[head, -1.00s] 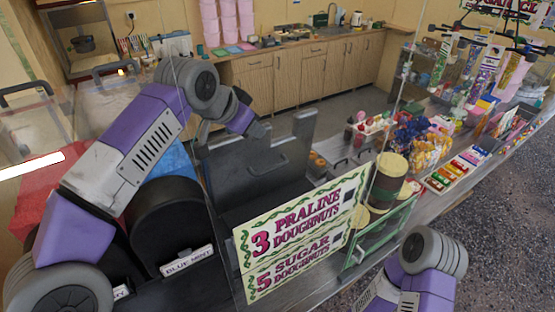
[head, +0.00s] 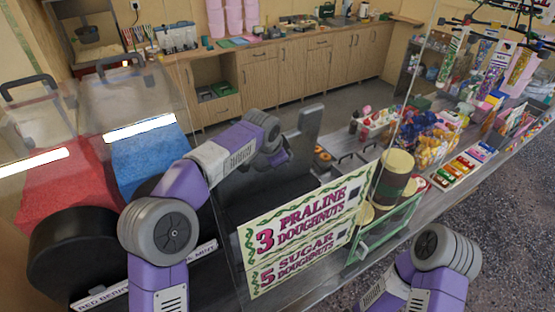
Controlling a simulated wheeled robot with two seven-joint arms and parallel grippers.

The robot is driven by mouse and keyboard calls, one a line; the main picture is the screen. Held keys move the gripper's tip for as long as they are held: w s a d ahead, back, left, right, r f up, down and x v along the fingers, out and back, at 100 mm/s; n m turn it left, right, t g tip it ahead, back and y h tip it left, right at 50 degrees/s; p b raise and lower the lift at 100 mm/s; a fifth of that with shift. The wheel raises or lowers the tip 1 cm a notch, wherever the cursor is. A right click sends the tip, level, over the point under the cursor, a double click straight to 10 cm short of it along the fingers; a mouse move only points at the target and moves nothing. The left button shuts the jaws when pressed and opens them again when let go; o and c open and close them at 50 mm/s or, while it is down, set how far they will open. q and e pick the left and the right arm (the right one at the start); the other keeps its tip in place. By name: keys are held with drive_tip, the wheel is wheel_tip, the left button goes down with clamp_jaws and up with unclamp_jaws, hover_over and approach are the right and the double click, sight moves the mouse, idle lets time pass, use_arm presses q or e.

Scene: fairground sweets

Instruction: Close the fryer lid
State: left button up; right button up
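The fryer (head: 238,205) is the dark unit behind the doughnut price sign, left of centre in the head view. Its lid is mostly hidden behind my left arm, so I cannot tell its angle. A grey upright piece (head: 309,124) stands at the fryer's far right side. My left gripper (head: 281,159) is over the fryer, left of that upright piece, at the end of a bent purple arm. Its fingers are too dark and small to read, and I cannot tell whether it touches the lid. My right arm shows at the lower right; its gripper is not in view.
The praline and sugar doughnut sign (head: 300,225) stands in front of the fryer. Right of it are a green-framed stand (head: 388,228) and stacked tins (head: 393,178). Red and blue mint (head: 150,158) bins fill the left. Wooden cabinets (head: 275,85) line the back.

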use_arm(q)
drive_tip(key=shift+c, duration=0.3)
clamp_jaws()
drive_tip(key=w+a+p, duration=0.1)
drive_tip(key=w, duration=0.1)
drive_tip(key=w+a+r+p, duration=0.1)
drive_tip(key=p, duration=0.1)
drive_tip(key=w+a+p, duration=0.1)
drive_tip(key=w+a, duration=0.1)
drive_tip(key=shift+w+r+p, duration=0.25)
drive_tip(key=shift+w+p, duration=0.05)
drive_tip(key=shift+w+a+r, duration=0.1)
drive_tip(key=shift+w+a, duration=0.35)
drive_tip(key=shift+w, duration=0.2)
